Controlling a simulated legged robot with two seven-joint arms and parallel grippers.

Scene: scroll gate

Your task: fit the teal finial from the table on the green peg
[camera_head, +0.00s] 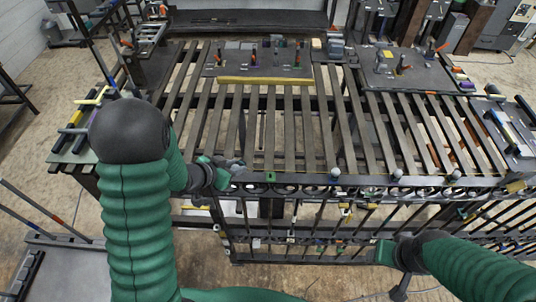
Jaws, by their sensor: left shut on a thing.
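My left gripper (228,168) is at the near left edge of the slatted table, just above the gate's top rail. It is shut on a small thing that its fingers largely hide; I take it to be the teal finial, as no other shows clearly. A small green piece (270,177), which looks like the green peg, is on the rail a little right of the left gripper, apart from it. My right gripper (384,252) is low at the right, in front of the gate; its finger opening is too small to tell.
Pale blue-grey knobs (335,174) stand along the gate's dark top rail to the right. Behind is the slatted table (290,130), with a dark board (235,62) holding small coloured parts and a yellow bar (262,81). Much of the slatted surface is clear.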

